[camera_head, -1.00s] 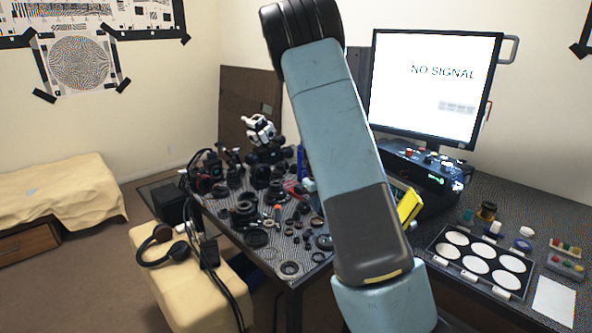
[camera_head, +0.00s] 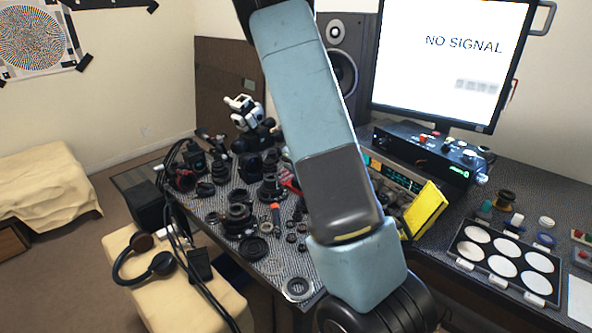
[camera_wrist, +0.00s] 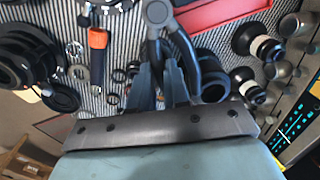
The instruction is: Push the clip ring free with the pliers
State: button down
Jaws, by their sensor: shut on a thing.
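In the wrist view my gripper (camera_wrist: 158,82) is shut on the pliers (camera_wrist: 158,14). Their grey pivot shows at the top of the picture, and a dark blue-grey handle (camera_wrist: 187,48) curves down to the right of the fingers. The tips of the pliers are out of view. Several rings and round lens parts lie on the striped mat below; I cannot tell which is the clip ring. A pale ring (camera_head: 298,288) lies at the desk's near corner in the head view. My gripper is out of the head view.
An orange-and-black tool (camera_wrist: 98,55) lies left of the pliers and a red tray (camera_wrist: 220,12) lies beyond. Lens barrels (camera_wrist: 262,45) stand to the right. A yellow object (camera_head: 425,208), a palette of white discs (camera_head: 505,262) and a monitor (camera_head: 445,65) are right of my arm.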

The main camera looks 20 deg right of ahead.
jog(key=shift+f, duration=2.4)
jog(key=shift+w+d+n, duration=0.25)
jog(key=shift+w+n, duration=1.05)
jog(key=shift+w+d+n, duration=0.25)
jog(key=shift+w+n, duration=1.05)
jog(key=shift+w, duration=0.05)
jog(key=shift+w+d+n, duration=0.25)
jog(key=shift+w+n, duration=1.05)
jog(key=shift+w+n+t+y, duration=0.3)
jog(key=shift+w+n, duration=0.35)
jog(key=shift+n, duration=0.15)
jog(key=shift+s, duration=0.1)
jog(key=shift+d, duration=0.15)
jog(key=shift+s+d, duration=0.25)
jog(key=shift+d, duration=0.3)
notch_tip(320, 180, up, 6)
